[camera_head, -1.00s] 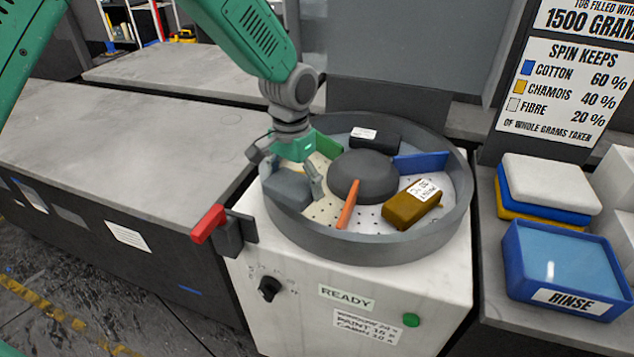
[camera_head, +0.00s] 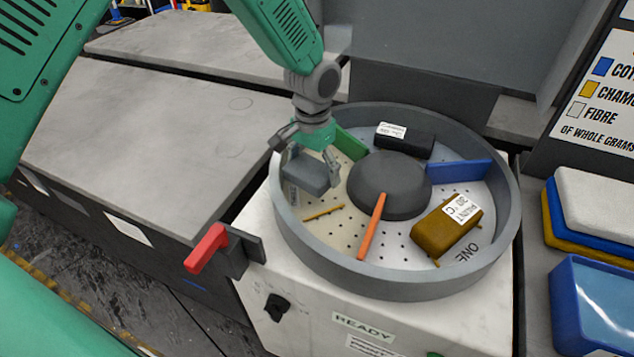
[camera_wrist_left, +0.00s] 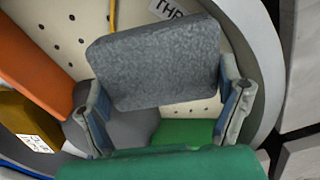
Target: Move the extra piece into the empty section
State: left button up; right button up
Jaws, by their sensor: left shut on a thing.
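My left gripper (camera_head: 312,158) is shut on a grey block (camera_head: 308,174) over the left part of a round grey drum (camera_head: 395,285). In the left wrist view the speckled block (camera_wrist_left: 155,62) sits between both fingers. It appears raised off the perforated floor. Three dividers show around the dark hub (camera_head: 388,186): green (camera_head: 350,143), blue (camera_head: 458,170) and orange (camera_head: 372,228). A brown block (camera_head: 446,228) with a paint label lies between orange and blue. A black block (camera_head: 404,140) lies between green and blue. My right gripper is out of view.
A thin yellow strip (camera_head: 323,212) lies on the drum's left floor. A red lever (camera_head: 207,248) sticks out at the drum's front left. A bare grey counter (camera_head: 150,130) is at left. A blue rinse tub (camera_head: 590,300) and stacked pads (camera_head: 595,205) are at right.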

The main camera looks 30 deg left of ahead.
aim_at(310, 163)
pick_arm(q)
jog(key=shift+w+d+f, duration=0.1)
jog(key=shift+w+f, duration=0.05)
jog(key=shift+f, duration=0.7)
jog(key=f, duration=0.1)
jog(key=a+f, duration=0.1)
jog(key=f, duration=0.1)
jog(key=shift+a+f, duration=0.15)
jog(key=shift+f, duration=0.1)
jog(key=shift+a+f, duration=0.1)
jog(key=shift+a, duration=0.05)
jog(key=o, duration=1.1)
jog(key=shift+o, duration=0.3)
jog(key=shift+d, duration=0.55)
jog(key=shift+r, duration=0.2)
notch_tip(310, 163, up, 11)
jog(key=shift+a, duration=0.15)
jog(key=shift+r, duration=0.4)
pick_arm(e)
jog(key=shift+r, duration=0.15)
pick_arm(q)
jog(key=shift+a+f, duration=0.1)
jog(key=shift+a, duration=0.05)
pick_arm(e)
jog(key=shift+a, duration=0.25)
